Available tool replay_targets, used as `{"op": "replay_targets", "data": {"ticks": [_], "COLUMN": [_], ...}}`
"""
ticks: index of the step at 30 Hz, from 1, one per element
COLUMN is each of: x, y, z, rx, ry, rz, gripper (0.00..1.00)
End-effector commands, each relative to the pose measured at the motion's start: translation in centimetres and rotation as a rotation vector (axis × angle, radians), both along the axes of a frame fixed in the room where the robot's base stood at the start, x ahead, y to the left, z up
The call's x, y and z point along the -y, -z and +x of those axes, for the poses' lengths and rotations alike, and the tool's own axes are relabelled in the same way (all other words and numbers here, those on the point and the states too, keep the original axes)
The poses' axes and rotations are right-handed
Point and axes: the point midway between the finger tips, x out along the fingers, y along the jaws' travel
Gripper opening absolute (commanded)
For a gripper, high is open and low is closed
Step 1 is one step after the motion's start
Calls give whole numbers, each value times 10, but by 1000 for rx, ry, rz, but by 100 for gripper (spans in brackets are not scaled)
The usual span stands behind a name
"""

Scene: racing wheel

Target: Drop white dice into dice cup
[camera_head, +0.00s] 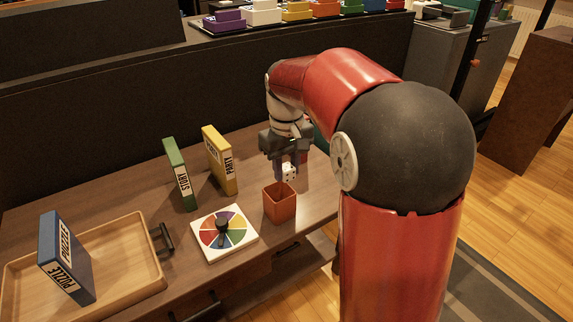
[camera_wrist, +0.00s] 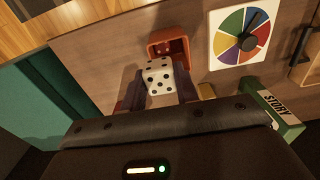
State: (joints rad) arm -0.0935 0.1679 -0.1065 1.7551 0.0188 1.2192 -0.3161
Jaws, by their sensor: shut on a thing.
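My gripper (camera_head: 290,170) is shut on a white dice (camera_head: 288,173) with black pips. It holds the dice above the orange-brown dice cup (camera_head: 279,205), close to its back right rim. The cup stands upright on the wooden table. In the wrist view the white dice (camera_wrist: 158,76) sits between the two fingers, and the cup (camera_wrist: 153,49) shows just beyond it, partly hidden by the dice. Something red shows inside the cup's opening, too small to make out surely.
A colour spinner board (camera_head: 225,232) lies left of the cup. A green STORY box (camera_head: 178,170) and a yellow PARTY box (camera_head: 217,160) stand behind it. A wooden tray (camera_head: 130,270) with a blue PUZZLE box (camera_head: 65,258) is at left. A dark partition (camera_head: 110,120) rises behind.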

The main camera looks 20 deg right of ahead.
Motion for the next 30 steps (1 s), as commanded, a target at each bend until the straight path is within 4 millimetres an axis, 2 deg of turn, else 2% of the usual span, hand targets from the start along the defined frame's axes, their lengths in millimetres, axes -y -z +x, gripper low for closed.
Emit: {"op": "replay_targets", "data": {"ticks": [4, 5, 10, 20, 30], "x": [0, 0, 0, 0, 0], "y": [-1, -1, -1, -5, -59], "z": [0, 0, 0, 0, 0], "rx": [0, 0, 0, 0, 2], "ry": [0, 0, 0, 0, 0], "rz": [0, 0, 0, 0, 0], "gripper": [8, 33, 55, 56, 56]}}
